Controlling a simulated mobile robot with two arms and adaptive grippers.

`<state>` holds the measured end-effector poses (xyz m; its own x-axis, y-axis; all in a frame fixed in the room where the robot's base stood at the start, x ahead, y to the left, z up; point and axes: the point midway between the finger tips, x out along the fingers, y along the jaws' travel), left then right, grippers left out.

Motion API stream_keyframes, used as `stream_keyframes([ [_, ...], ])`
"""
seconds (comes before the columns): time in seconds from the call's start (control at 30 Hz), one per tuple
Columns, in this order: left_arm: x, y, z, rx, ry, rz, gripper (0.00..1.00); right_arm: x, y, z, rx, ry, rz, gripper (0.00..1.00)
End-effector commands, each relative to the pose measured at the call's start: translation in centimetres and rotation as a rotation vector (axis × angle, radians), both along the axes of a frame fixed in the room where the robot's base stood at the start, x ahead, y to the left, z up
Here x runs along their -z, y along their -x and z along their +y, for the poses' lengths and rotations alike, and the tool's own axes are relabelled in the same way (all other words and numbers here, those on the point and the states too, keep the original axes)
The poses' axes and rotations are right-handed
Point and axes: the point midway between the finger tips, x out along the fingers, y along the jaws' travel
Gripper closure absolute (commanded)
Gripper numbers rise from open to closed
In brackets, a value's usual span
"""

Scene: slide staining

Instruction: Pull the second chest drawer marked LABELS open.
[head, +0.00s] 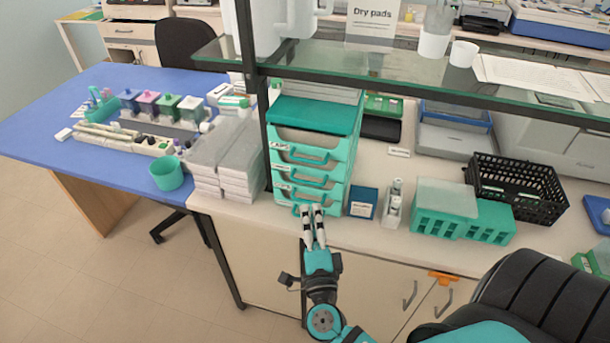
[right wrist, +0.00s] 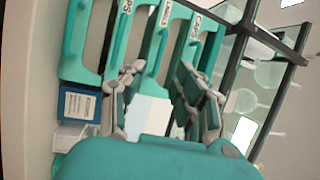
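The teal chest of drawers (head: 311,150) stands on the white counter, its drawers stacked with loop handles and small white labels. In the right wrist view the picture lies sideways; the drawer marked LABELS (right wrist: 153,45) is the middle one of those visible, and all look closed. My right gripper (head: 312,208) is at the lower front of the chest. In the wrist view its two fingers (right wrist: 158,92) stand apart on either side of the LABELS drawer's front, with nothing clearly clamped. Whether they touch the handle cannot be told. My left gripper is not in view.
A dark blue box (head: 363,202) stands just right of the chest. Stacked grey-white boxes (head: 221,160) and a black shelf post (head: 258,100) are close on its left. A glass shelf (head: 400,80) passes above. Teal racks (head: 445,213) and a black basket (head: 520,190) stand farther right.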

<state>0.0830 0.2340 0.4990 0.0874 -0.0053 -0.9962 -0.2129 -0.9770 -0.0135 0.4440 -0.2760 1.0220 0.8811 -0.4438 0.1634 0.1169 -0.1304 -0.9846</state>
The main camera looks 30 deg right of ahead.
Motion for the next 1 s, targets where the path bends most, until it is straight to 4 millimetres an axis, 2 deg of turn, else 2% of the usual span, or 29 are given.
stream_keyframes([
  [0.03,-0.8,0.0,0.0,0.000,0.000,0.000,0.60,-0.7,-1.1,-0.6,0.001,0.003,-0.003,0.68],
  [0.2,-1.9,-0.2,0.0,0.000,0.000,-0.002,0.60,-1.3,-4.3,-2.2,0.001,0.003,-0.003,0.68],
  [0.43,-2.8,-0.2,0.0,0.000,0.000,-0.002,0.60,-1.6,-7.6,-3.9,0.000,0.002,0.000,0.68],
  [0.6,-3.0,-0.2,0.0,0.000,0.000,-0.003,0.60,-1.7,-8.7,-4.4,0.000,0.002,0.000,0.68],
  [0.9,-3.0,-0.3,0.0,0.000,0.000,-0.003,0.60,-1.6,-8.9,-4.5,0.000,0.001,0.000,0.68],
  [1.0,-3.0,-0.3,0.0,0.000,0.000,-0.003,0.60,-1.6,-8.9,-4.5,0.000,0.001,0.000,0.80],
])
